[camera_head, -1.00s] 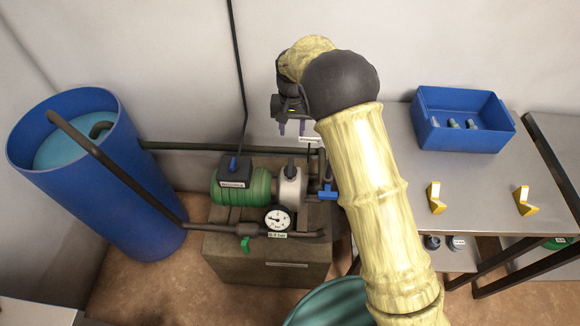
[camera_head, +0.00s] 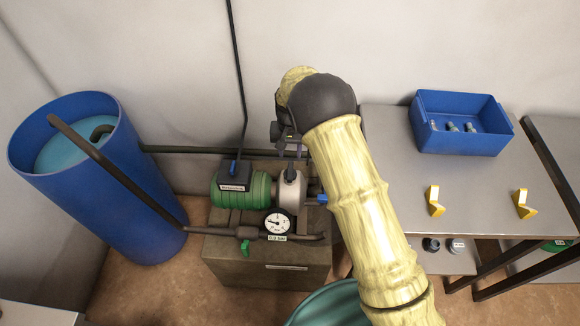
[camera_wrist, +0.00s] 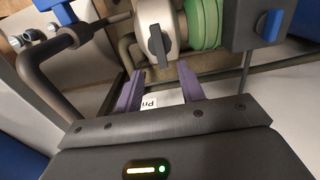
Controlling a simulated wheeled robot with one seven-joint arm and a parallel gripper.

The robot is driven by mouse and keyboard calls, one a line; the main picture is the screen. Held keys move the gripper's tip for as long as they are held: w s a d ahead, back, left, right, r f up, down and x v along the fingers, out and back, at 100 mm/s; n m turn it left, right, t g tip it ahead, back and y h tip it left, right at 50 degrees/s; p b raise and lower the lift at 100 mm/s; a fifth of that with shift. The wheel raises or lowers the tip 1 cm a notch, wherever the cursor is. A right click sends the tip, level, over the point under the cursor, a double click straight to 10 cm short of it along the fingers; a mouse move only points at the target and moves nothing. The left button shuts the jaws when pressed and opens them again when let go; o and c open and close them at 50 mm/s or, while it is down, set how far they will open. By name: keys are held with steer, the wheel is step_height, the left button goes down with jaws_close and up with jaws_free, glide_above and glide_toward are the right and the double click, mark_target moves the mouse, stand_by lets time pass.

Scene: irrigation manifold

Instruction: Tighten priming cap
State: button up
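The priming cap (camera_head: 291,173) is a dark knob with a raised grip bar on top of the grey pump head (camera_head: 289,190). In the wrist view the cap (camera_wrist: 156,46) shows just beyond my fingertips, roughly centred between them. My gripper (camera_wrist: 160,69) has two purple fingers spread apart with nothing gripped between them. In the head view my gripper (camera_head: 288,150) is just above and behind the cap, its fingers partly dark and hard to separate. A white label (camera_wrist: 149,101), partly legible as "Pri", shows between the fingers.
The green motor (camera_head: 240,188) adjoins the pump head, with a switch box (camera_head: 236,176) on top. A gauge (camera_head: 277,223) and pipe run in front. A blue valve handle (camera_head: 322,199) is close right of the pump. A blue barrel (camera_head: 130,205) stands left; a blue bin (camera_head: 460,137) sits on the right table.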

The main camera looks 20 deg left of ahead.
mark_target(290, 170)
step_height(290, 170, down, 9)
steer(key=shift+f+p, duration=0.1)
steer(key=shift+p, duration=0.2)
steer(key=shift+s, duration=0.15)
steer(key=c, duration=0.5)
jaws_close()
